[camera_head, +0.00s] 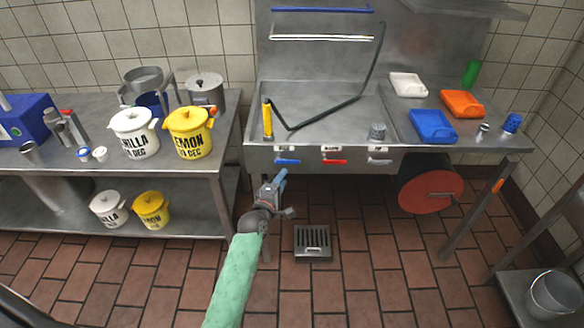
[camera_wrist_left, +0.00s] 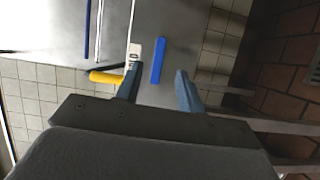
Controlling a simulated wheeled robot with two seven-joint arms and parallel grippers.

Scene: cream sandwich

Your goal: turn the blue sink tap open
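My left gripper (camera_head: 279,178) is just below and left of the handle in the head view. Its two blue-grey fingers are apart and empty in the left wrist view (camera_wrist_left: 157,78). The handle appears just beyond the fingertips, with no contact visible. My right gripper is out of view.
A yellow sprayer (camera_head: 267,118) with a black hose stands in the sink. A floor drain (camera_head: 313,243) lies below. The floor in front is free.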

